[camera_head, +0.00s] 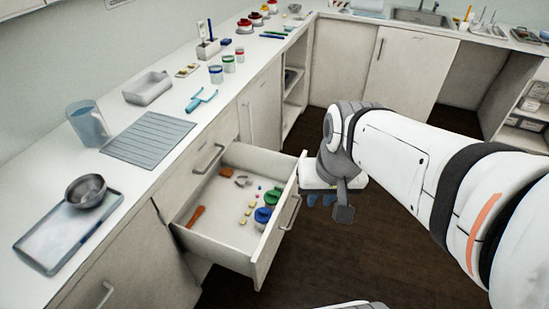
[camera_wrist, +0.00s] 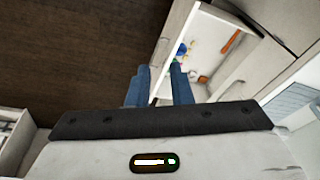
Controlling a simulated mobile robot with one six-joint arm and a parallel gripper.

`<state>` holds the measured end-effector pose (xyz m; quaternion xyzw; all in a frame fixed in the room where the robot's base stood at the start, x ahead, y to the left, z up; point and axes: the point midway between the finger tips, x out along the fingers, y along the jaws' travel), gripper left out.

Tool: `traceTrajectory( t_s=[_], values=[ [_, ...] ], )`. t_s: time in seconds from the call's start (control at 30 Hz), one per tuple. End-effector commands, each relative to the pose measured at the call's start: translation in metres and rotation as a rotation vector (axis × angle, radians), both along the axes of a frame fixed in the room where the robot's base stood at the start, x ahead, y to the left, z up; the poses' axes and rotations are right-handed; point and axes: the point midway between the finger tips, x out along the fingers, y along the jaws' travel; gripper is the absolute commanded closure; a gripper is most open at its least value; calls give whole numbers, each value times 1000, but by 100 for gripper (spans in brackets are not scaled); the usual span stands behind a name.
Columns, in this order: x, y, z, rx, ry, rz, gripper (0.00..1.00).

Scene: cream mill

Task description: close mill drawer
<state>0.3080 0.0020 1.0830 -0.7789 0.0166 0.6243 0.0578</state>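The mill drawer (camera_head: 262,262) is pulled out from the cabinet under the left counter. Its front bears a bar handle (camera_head: 290,212). Inside lie an orange-brown piece, blue-lidded and green-lidded jars and several small bits. My gripper (camera_head: 322,200) is just right of the drawer front, pointing down, apart from the handle as far as I can tell. The drawer front (camera_wrist: 176,38) shows just beyond and right of the fingertips.
The counter (camera_head: 55,185) above carries a grey ribbed mat (camera_head: 150,138), a jug (camera_head: 88,124), a tray with a metal bowl (camera_head: 86,191) and several jars. Dark wooden floor (camera_head: 345,265) is clear right of the drawer.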

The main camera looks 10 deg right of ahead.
Motion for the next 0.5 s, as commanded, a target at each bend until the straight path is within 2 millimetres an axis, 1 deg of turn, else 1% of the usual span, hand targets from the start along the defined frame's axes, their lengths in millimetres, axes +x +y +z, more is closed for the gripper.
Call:
traceTrajectory(
  t_s=[0.03, 0.17, 0.2, 0.23, 0.37, 0.4, 0.47, 0.5],
  values=[
    [7, 0, -22, 44, 37, -65, 85],
    [31, 2, -67, 209, 141, -303, 96],
    [40, 1, -81, 264, 174, -386, 99],
    [46, 1, -91, 303, 199, -449, 100],
    [77, -6, -138, 473, 301, -724, 100],
    [87, -10, -152, 525, 331, -810, 100],
    [101, -17, -176, 601, 377, -940, 100],
    [111, -23, -191, 652, 406, -1029, 100]
  ],
)
